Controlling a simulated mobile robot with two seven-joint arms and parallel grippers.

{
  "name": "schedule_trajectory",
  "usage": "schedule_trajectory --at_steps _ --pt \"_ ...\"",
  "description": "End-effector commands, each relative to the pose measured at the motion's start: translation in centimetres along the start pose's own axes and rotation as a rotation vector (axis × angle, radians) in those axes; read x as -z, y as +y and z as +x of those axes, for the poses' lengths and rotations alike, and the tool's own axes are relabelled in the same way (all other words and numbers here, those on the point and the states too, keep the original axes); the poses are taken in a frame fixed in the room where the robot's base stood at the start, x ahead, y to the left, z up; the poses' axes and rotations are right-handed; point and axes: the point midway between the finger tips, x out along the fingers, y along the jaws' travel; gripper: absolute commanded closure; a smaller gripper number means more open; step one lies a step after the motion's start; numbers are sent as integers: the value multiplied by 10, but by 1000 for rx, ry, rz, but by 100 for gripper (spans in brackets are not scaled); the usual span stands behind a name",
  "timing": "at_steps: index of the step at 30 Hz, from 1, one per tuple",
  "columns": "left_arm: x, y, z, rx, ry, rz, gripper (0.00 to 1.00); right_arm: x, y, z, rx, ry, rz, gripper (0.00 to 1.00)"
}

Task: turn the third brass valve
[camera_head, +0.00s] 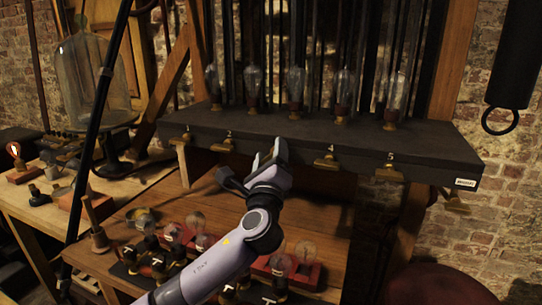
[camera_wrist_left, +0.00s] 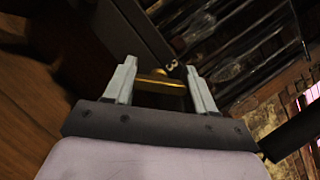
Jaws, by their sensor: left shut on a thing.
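A long dark box (camera_head: 440,150) carries a row of small brass valves along its front edge, with white numbers above them. The second valve (camera_head: 222,146), fourth valve (camera_head: 325,163) and fifth valve (camera_head: 390,173) show in the head view. My left gripper (camera_head: 272,155) is at the box front between the second and fourth, hiding the third. My right gripper is not in view.
Glass bulb jars (camera_head: 295,85) stand in a row on the box top. Below is a wooden bench (camera_head: 330,215) with several bulbs in red and dark holders. A large glass bell jar (camera_head: 90,80) stands at left. A black cylinder (camera_head: 515,55) hangs at upper right.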

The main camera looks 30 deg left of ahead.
Motion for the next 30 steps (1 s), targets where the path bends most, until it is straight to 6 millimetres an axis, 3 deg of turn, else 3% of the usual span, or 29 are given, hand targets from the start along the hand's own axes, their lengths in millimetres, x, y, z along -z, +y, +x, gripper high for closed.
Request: schedule_trajectory --at_steps 18,30 --pt "-6 -1 2 -216 -11 -525 75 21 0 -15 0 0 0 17" --pt "-5 1 2 -298 -13 -728 75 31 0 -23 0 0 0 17"
